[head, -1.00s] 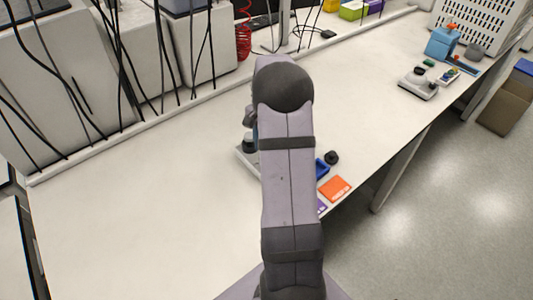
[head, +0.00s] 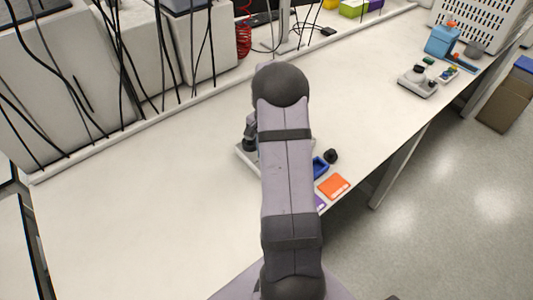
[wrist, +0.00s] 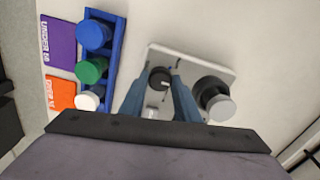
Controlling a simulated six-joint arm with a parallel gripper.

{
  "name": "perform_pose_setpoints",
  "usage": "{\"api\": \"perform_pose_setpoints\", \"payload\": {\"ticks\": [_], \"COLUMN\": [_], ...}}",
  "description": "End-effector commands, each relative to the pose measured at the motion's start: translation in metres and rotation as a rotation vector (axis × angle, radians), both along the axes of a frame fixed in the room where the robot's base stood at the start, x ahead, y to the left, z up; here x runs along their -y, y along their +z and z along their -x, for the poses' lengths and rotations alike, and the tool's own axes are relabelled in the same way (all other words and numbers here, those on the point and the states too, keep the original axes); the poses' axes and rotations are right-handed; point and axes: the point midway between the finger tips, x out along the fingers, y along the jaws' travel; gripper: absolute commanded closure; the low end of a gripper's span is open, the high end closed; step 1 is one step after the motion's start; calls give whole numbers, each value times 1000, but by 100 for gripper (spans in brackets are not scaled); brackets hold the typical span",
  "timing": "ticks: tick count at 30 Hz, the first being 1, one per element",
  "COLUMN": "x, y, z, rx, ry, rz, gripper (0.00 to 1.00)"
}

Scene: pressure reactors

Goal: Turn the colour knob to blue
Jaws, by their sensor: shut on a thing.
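The black round knob (wrist: 160,77) sits on a pale base plate (wrist: 212,68) in the wrist view. A small light mark shows on its top. My gripper (wrist: 160,76) has its two blue-grey fingers on either side of the knob and is shut on it. Any colour marks around the knob are too small or hidden to read.
A black and grey cylinder (wrist: 215,101) stands on the plate, right of my fingers. Left is a blue rack (wrist: 115,65) with blue, green and white caps, beside purple (wrist: 60,42) and orange (wrist: 60,93) cards. The bench left of my arm (head: 140,200) is clear.

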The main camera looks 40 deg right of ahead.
Motion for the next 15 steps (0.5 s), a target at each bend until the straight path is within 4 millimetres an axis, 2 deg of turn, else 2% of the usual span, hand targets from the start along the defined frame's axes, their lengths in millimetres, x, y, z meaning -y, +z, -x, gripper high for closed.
{"api": "perform_pose_setpoints", "payload": {"ticks": [8, 15], "x": [0, 1], "y": [0, 0], "z": [0, 0], "rx": [-1, 0], "ry": [45, 178], "rz": [0, 1], "gripper": [93, 93]}}
